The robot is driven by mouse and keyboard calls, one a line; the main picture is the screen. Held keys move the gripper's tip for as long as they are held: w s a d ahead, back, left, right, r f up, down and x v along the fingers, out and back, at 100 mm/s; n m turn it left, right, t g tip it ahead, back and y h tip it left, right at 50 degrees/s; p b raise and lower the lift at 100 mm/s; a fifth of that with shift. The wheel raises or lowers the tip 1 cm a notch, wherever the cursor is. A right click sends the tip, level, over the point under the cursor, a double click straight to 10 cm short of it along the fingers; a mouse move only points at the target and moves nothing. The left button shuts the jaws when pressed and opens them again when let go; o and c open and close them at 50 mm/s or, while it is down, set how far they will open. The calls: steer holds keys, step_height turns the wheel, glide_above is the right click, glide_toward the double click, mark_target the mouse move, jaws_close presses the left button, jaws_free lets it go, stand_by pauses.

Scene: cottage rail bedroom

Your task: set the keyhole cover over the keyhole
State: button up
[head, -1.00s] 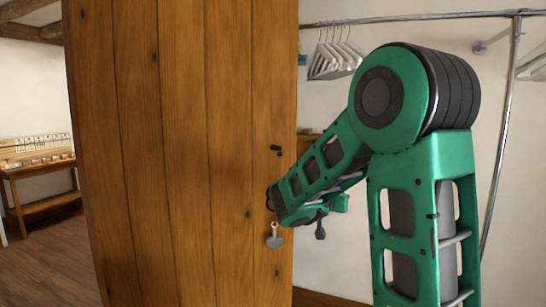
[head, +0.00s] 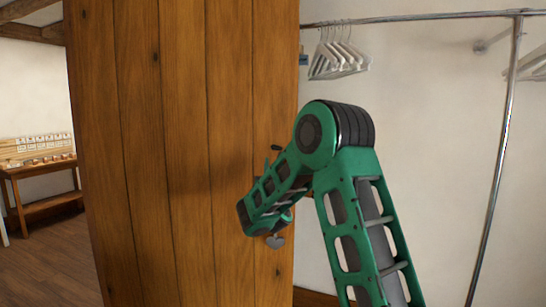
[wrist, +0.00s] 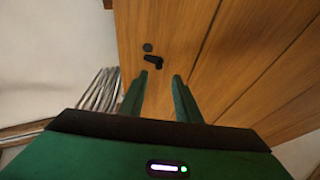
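The keyhole cover (head: 275,241) is a small pale grey drop-shaped plate low on the wooden door (head: 185,150), near its right edge in the head view. My arm hides its upper part. A dark handle (head: 276,148) sits higher on the door. In the wrist view, the dark handle (wrist: 153,61) shows beside a dark round piece (wrist: 147,47); I cannot tell if that is the keyhole. My gripper (wrist: 158,76) is open, with nothing between its fingers, pointing at the door. The keyhole is not clearly visible in the head view.
A metal rail (head: 420,20) with white hangers (head: 338,60) runs to the right of the door. A wooden side table (head: 40,180) stands far left. The wood floor at left is clear.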

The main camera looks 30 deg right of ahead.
mark_target(273, 149)
steer(key=shift+x, duration=3.9)
